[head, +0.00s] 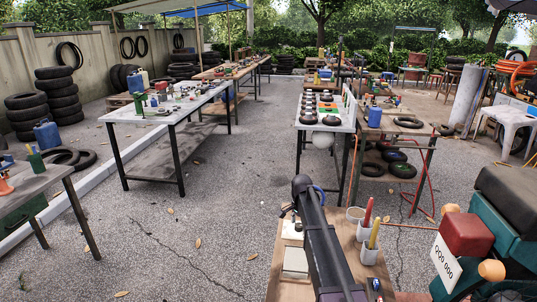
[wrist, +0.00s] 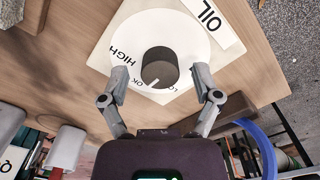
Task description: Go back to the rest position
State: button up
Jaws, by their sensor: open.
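In the wrist view, my gripper (wrist: 162,82) is open and empty. Its two fingers stand apart on either side of a dark round knob (wrist: 160,66), with no clear contact visible. The knob sits on a white dial (wrist: 190,38) marked HIGH, OK and a partly covered LO. The knob's white pointer line faces the lower edge, near OK. A white OIL label (wrist: 211,22) lies beside the dial. In the head view, my dark arm reaches over the wooden bench top (head: 284,290) and hides most of the dial area and the gripper's fingers.
On the bench stand white cups, one with a red-handled tool (head: 367,211), one with a yellow one (head: 374,236). A pale box (head: 295,262) lies left of my arm. A red-and-teal machine (head: 466,234) stands close on the right. Open pavement (head: 190,235) lies left.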

jog(key=shift+r+p, duration=4.4)
jog(key=shift+r, duration=0.1)
jog(key=shift+r, duration=0.15)
jog(key=shift+r+p, duration=0.3)
jog(key=shift+p, duration=0.15)
